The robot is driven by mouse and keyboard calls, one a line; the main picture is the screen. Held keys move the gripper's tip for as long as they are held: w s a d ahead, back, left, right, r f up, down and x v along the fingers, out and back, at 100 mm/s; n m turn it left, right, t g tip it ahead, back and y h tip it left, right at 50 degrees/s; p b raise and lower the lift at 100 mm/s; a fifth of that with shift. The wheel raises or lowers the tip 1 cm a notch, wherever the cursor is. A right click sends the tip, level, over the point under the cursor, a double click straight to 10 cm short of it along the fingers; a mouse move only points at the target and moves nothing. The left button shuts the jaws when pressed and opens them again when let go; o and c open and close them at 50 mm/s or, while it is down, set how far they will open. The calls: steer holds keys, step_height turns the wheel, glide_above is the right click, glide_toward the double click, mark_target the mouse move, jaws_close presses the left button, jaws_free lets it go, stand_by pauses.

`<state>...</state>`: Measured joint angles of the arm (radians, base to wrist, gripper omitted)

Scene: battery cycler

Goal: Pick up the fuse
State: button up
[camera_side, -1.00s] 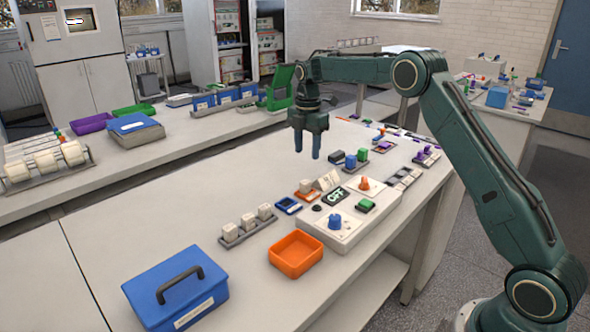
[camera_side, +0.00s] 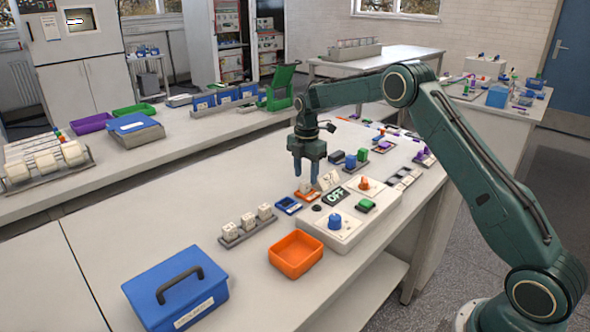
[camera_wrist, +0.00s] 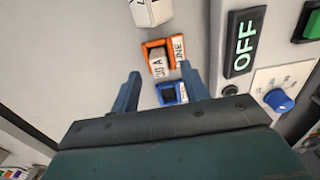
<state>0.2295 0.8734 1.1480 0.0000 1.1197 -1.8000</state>
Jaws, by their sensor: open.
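A small whitish block, which looks like the fuse (camera_wrist: 158,62), sits in an orange holder (camera_wrist: 147,46). In the side view the orange holder (camera_side: 308,198) lies beside the white control box. A blue holder (camera_wrist: 161,93) with a dark inside lies next to it and also shows in the side view (camera_side: 286,206). My gripper (camera_side: 306,179) is open, pointing down above the orange holder. In the wrist view my gripper's fingertips (camera_wrist: 160,72) straddle the line of the block, with nothing between them held. Contact with the block cannot be told.
The control box (camera_side: 335,239) with an OFF display (camera_side: 335,200) stands close beside the holders. A white tilted piece (camera_side: 328,181) is right by the fingers. An orange tray (camera_side: 296,255), a rack of white blocks (camera_side: 248,226) and a blue case (camera_side: 176,290) stand nearer. The bench's left middle is clear.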

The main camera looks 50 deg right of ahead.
mark_target(305, 182)
steer(key=shift+f, duration=1.6)
jaws_close()
